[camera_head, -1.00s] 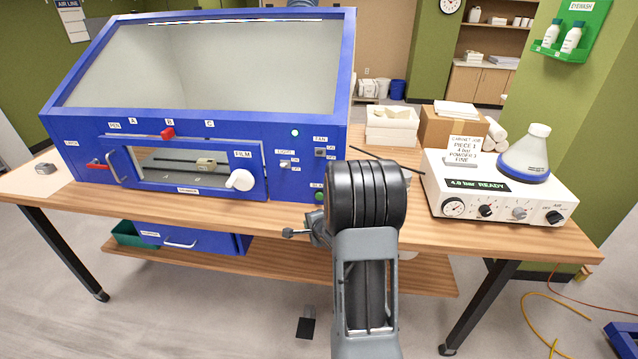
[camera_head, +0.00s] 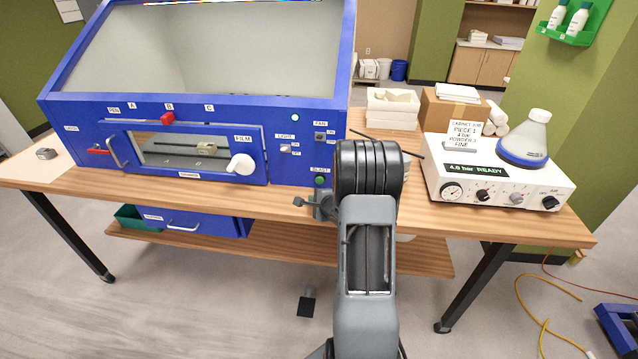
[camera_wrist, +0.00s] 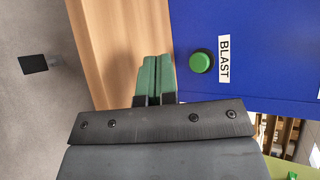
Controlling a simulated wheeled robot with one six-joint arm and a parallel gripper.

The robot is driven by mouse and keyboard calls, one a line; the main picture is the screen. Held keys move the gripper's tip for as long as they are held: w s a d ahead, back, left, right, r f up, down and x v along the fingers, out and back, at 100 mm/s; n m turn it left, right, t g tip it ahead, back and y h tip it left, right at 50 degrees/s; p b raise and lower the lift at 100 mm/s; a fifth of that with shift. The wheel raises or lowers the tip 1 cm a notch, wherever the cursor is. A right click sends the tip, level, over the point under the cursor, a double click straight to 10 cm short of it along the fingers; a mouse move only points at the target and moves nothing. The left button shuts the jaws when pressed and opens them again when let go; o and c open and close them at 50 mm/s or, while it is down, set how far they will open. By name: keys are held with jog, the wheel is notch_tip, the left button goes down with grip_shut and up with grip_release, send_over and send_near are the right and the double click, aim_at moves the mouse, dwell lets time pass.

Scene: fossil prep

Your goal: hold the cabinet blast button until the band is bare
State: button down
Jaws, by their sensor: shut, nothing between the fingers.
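The green BLAST button (camera_head: 320,181) sits low on the right end of the blue cabinet's front (camera_head: 290,175). In the wrist view the button (camera_wrist: 200,62) stands beside its BLAST label, to the right of my gripper. My gripper (camera_wrist: 155,62) is shut, its green fingertips together and empty, over the wooden bench edge and apart from the button. In the head view my arm hides most of the gripper. Through the cabinet window a small tan block (camera_head: 206,149) shows inside. I cannot make out a band on it at this size.
A white control unit (camera_head: 500,180) reading "4.0 bar READY" stands right of my arm, with a flask (camera_head: 525,140) on it. Boxes (camera_head: 392,108) stand behind.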

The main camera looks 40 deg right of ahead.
aim_at(320, 180)
jog(key=w+d, duration=0.3)
jog(key=shift+r, duration=0.15)
jog(key=shift+w+d+p, duration=0.65)
jog(key=shift+w+p, duration=0.05)
jog(key=shift+w, duration=0.05)
jog(key=shift+w+d+p, duration=0.6)
jog(key=shift+w+p, duration=0.05)
jog(key=shift+p, duration=0.25)
dwell(3.4)
